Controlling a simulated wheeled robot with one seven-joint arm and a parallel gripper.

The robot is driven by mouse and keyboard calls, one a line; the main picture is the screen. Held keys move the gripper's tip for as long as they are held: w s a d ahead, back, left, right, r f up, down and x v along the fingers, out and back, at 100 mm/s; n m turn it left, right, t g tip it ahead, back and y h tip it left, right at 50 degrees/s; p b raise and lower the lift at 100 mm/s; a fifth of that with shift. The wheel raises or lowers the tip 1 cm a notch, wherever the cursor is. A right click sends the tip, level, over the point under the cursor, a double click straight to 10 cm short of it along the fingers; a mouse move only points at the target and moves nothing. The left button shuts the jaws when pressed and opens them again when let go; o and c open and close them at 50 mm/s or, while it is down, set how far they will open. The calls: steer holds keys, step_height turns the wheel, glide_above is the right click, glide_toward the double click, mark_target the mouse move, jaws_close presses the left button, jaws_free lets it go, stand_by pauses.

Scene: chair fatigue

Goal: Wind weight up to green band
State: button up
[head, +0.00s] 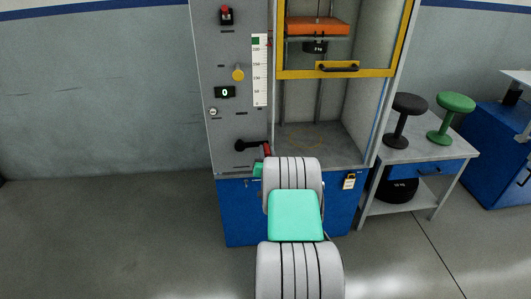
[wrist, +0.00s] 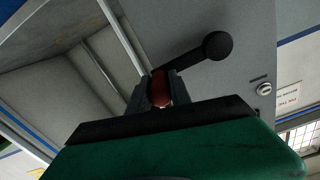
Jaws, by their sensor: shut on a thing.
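The black crank (head: 250,145) is low on the grey machine panel, with its arm pointing right to a red handle (head: 267,149). In the wrist view, the red handle (wrist: 161,92) is between the dark fingers of my gripper (wrist: 161,84), which is shut on it. The crank arm (wrist: 189,58) runs up right to its round hub. In the head view my arm hides most of the gripper. The white scale (head: 260,75) has a green band (head: 256,41) at its top. The orange weight (head: 317,26) hangs high inside the cabinet, above a dark labelled weight (head: 315,46).
A yellow-framed guard (head: 293,74) with a black handle crosses the cabinet's upper part. The panel has a yellow knob (head: 238,73), a red switch (head: 226,14) and a display (head: 224,92) reading 0. A side table (head: 420,150) with black and green stools stands right. Floor at left is clear.

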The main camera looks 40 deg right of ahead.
jaws_close()
steer(key=shift+a, duration=0.1)
stand_by(0.6)
